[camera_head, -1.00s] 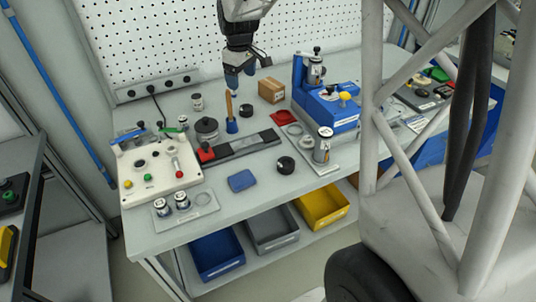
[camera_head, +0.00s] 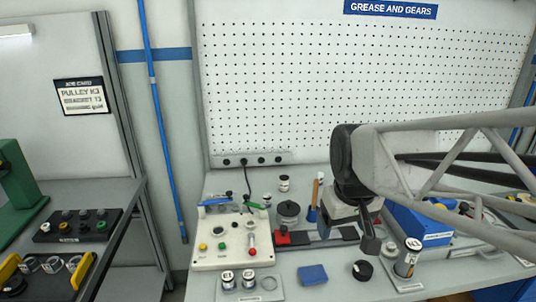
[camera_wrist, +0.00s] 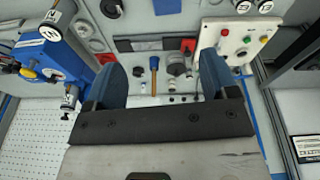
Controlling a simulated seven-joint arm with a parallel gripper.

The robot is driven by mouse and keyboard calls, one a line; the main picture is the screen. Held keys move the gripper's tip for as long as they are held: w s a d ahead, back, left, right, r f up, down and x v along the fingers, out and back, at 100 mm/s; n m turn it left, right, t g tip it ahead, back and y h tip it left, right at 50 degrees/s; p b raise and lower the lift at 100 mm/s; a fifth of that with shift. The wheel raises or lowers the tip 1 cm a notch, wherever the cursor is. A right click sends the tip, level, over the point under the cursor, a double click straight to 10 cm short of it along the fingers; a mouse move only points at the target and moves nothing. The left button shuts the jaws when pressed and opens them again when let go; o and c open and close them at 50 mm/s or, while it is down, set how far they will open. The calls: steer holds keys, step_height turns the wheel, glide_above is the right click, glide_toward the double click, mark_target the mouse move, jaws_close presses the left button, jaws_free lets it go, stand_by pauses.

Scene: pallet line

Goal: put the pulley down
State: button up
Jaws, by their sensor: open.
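My gripper (camera_wrist: 162,65) is open in the wrist view, with its two blue fingers wide apart and nothing held between them. A black round part (camera_head: 362,270), possibly the pulley, lies flat near the bench's front edge, apart from the gripper. A similar black round part (camera_wrist: 112,8) shows at the top of the wrist view, beyond the left finger. I cannot tell for certain which part is the pulley.
A white control box (camera_head: 232,240) stands at the left of the bench (camera_head: 330,290). A dark lidded pot (camera_head: 288,213), a blue block (camera_head: 313,275) and a silver cylinder (camera_head: 407,258) stand nearby. The blue machine (camera_head: 418,225) is right, partly behind my arm. The pegboard (camera_head: 340,90) closes the back.

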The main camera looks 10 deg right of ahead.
steer(key=s+a+f+m, duration=0.1)
steer(key=s+f, duration=0.1)
steer(key=s, duration=0.6)
